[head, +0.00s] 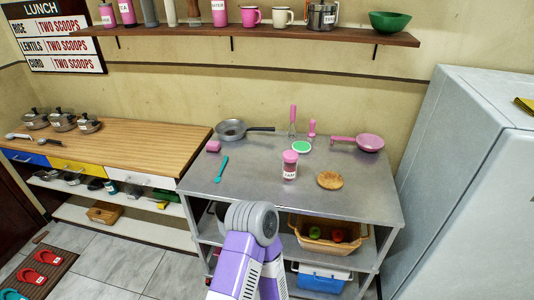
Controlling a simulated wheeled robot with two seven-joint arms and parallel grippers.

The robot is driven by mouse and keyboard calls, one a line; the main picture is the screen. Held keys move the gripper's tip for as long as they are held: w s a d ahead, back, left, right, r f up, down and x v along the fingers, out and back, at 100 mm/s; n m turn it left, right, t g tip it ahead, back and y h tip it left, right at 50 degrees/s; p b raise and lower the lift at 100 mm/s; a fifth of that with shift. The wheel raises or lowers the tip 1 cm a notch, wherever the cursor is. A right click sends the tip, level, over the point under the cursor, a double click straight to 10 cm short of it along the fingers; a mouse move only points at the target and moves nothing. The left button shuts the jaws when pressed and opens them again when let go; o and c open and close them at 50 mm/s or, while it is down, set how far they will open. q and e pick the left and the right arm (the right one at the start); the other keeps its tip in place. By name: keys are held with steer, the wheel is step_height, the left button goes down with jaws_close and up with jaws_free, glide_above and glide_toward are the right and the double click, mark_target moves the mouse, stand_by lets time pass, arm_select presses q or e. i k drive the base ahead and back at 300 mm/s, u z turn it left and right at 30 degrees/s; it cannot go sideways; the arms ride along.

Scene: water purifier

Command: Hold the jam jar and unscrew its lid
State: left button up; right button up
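The jam jar (290,170) stands upright on the grey metal table (240,180), near its middle. It is a small see-through jar with a white label, and its pink lid (290,156) sits on top. Purple and grey links of my own arm rise from the bottom edge in front of the table. Neither of my grippers shows in the head view, and nothing is seen touching the jar.
Around the jar lie a round brown board (330,180), a green-and-white disc (302,147), a teal spoon (221,169), a pink block (213,146), a grey pan (231,129) and a pink pan (369,142). A fridge (470,180) stands right.

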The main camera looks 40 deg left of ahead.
mark_target(289, 171)
steer(key=u, duration=0.95)
steer(key=i, duration=0.85)
steer(key=u, duration=0.85)
